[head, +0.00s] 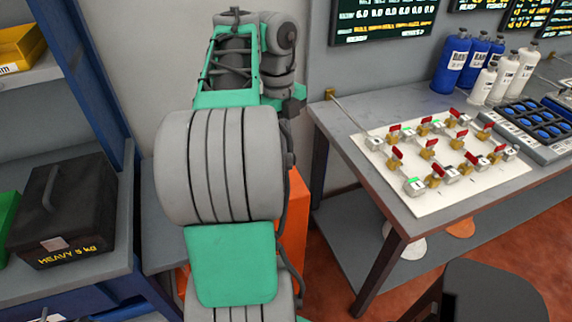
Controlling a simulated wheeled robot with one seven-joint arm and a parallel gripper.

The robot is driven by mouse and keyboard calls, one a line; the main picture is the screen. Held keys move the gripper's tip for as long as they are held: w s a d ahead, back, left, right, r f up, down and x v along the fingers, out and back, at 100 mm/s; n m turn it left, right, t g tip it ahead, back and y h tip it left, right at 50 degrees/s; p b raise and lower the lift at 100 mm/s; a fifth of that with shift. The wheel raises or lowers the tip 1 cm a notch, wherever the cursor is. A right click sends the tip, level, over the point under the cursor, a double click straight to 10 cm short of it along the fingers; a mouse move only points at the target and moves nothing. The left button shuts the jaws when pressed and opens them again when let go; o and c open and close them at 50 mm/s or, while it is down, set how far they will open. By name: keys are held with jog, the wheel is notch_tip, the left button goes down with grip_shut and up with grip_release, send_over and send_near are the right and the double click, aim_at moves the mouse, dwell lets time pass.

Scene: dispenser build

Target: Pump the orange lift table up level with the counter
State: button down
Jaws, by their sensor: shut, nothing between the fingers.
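An orange structure, which looks like the lift table (296,225), shows only in part behind my arm. A tall orange strip stands to the right of the arm, and a little more orange shows low on its left. Its top, pedal or handle cannot be made out. A grey counter (345,120) stands to the right on dark legs, with a lower shelf. I cannot tell how the lift table's height compares with it. My grey and green arm fills the middle of the view. My gripper is not visible.
A blue-framed shelf at left holds a black box marked heavy 5 kg (68,212) and a yellow bin (20,50). The counter carries a valve board (440,190), blue and white bottles (452,60) and a button tray (535,125). A dark stool (490,290) stands at front right.

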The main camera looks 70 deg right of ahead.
dwell(0.3)
notch_tip(320, 180, down, 9)
jog(key=b, duration=0.9)
jog(key=shift+w+r+p, duration=0.1)
jog(key=shift+r+p, duration=0.25)
jog(key=shift+p, duration=0.15)
jog(key=shift+w+d+r+p, duration=0.25)
jog(key=shift+w+p, duration=0.1)
jog(key=shift+w, duration=0.15)
jog(key=shift+w+d+r+p, duration=0.25)
jog(key=shift+w+p, duration=0.1)
jog(key=shift+w, duration=0.15)
jog(key=shift+w+d+f, duration=0.1)
jog(key=shift+w+d, duration=0.05)
jog(key=shift+w, duration=0.2)
notch_tip(320, 180, up, 8)
jog(key=p, duration=0.7)
jog(key=shift+w, duration=0.3)
